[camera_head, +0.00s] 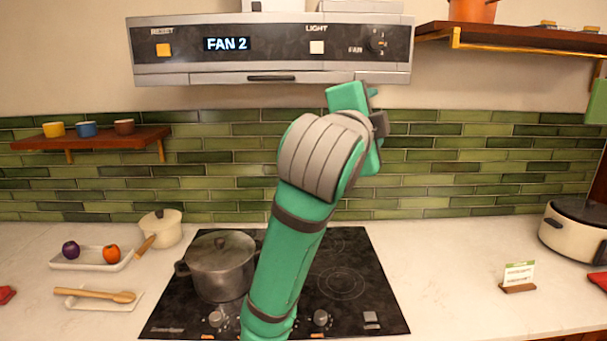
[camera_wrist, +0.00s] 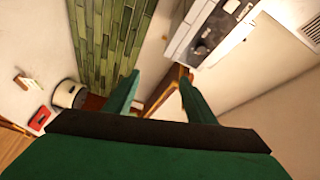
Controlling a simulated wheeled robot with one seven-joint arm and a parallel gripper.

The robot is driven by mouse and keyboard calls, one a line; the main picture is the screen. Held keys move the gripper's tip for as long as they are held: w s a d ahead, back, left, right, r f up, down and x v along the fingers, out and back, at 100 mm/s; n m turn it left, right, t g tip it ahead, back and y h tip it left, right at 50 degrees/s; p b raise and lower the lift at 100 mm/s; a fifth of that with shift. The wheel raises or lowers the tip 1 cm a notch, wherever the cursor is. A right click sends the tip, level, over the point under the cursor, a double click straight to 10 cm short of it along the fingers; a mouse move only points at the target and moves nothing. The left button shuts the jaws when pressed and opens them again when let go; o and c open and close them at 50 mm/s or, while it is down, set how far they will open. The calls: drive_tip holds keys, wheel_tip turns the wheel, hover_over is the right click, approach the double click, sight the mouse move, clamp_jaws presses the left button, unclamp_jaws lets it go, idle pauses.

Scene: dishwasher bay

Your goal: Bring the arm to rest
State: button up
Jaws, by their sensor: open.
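My green arm (camera_head: 290,260) rises from the bottom of the head view in front of the cooktop, bends at a grey joint, and ends just below the range hood (camera_head: 270,78). My gripper (camera_wrist: 159,82) shows in the wrist view with its two green fingers spread apart and nothing between them. The hood also shows in the wrist view (camera_wrist: 205,35), beyond the right finger. In the head view the fingers are mostly hidden behind the arm's end.
A lidded pot (camera_head: 220,268) stands on the black cooktop (camera_head: 375,300), left of my arm. A wall shelf with cups (camera_head: 90,140) is at left. A shelf (camera_head: 520,38) is at upper right. A cream cooker (camera_head: 575,232) and a small card (camera_head: 518,274) stand on the right counter.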

drive_tip(key=w+a+f+n, duration=0.15)
drive_tip(key=f+n, duration=0.25)
drive_tip(key=f, duration=0.9)
drive_tip(key=w+a+f+n, duration=0.1)
drive_tip(key=w+f+n, duration=0.2)
drive_tip(key=f, duration=1)
drive_tip(key=s+a+f+n+y, duration=0.1)
drive_tip(key=s+f+n, duration=0.15)
drive_tip(key=f, duration=0.55)
drive_tip(key=s+a+f+n+t+y, duration=0.1)
drive_tip(key=s+f+n+y, duration=0.15)
drive_tip(key=f, duration=0.55)
drive_tip(key=s+a+f+n+y, duration=0.15)
drive_tip(key=s+f, duration=0.25)
drive_tip(key=f, duration=0.4)
drive_tip(key=s+a+f+n+g+y, duration=0.1)
drive_tip(key=s+a+f+n, duration=0.1)
drive_tip(key=s+f, duration=0.65)
drive_tip(key=s+a+f+n+y, duration=0.1)
drive_tip(key=s+f+n, duration=0.2)
drive_tip(key=s+f, duration=0.55)
drive_tip(key=s+a+r, duration=0.1)
drive_tip(key=s, duration=1.1)
drive_tip(key=s+a+n+g, duration=0.1)
drive_tip(key=s+a, duration=0.1)
drive_tip(key=s, duration=1.1)
drive_tip(key=shift+r+y, duration=0.3)
drive_tip(key=shift+r, duration=0.05)
